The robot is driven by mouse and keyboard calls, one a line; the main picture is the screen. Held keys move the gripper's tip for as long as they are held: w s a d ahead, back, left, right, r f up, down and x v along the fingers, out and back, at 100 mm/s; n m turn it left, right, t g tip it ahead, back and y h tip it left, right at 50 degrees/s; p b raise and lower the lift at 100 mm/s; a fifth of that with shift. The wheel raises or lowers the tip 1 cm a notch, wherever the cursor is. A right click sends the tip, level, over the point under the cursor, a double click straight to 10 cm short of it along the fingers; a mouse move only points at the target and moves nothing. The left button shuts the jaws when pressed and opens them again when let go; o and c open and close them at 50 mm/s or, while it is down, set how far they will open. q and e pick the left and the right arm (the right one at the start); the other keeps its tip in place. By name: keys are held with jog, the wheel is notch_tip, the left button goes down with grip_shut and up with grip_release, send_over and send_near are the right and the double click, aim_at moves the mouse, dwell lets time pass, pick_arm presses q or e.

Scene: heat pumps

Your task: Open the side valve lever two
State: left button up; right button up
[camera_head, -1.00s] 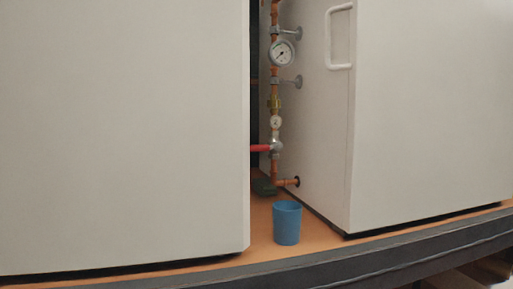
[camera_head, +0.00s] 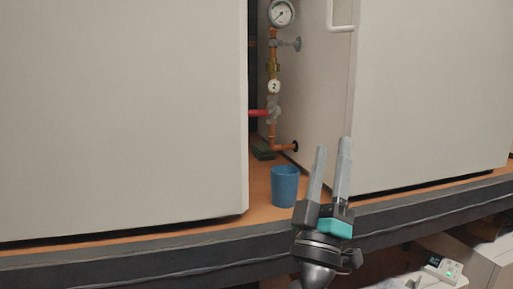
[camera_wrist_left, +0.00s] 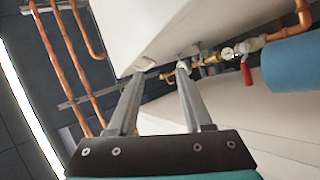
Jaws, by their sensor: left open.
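The red valve lever (camera_head: 259,113) sits on the vertical copper pipe in the gap between two white cabinets, below a round tag marked 2 (camera_head: 274,87). It points left, roughly level, and its left end is hidden behind the left cabinet. The red lever also shows in the left wrist view (camera_wrist_left: 248,75). My left gripper (camera_head: 333,145) is open and empty, with its fingers pointing up, to the right of and nearer than the lever. In the left wrist view its fingers (camera_wrist_left: 162,68) are apart, with the lever off to their right. My right gripper is not in view.
A blue cup (camera_head: 285,187) stands on the orange shelf below the valve. The left cabinet (camera_head: 120,110) and right cabinet (camera_head: 430,100) bound the narrow gap. A pressure gauge (camera_head: 281,13) is above. The dark shelf edge (camera_head: 200,253) runs in front.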

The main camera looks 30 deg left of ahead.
pick_arm(q)
jog(key=a+r+n+g+y, duration=0.4)
jog(key=a+n+g+y, duration=0.25)
jog(key=n+y, duration=0.55)
jog(key=n+g+h, duration=0.2)
jog(key=n+g, duration=0.3)
jog(key=g, duration=0.2)
send_near(258, 114)
jog(key=x, duration=1.1)
jog(key=shift+p, duration=0.35)
jog(key=shift+c, duration=0.2)
grip_shut()
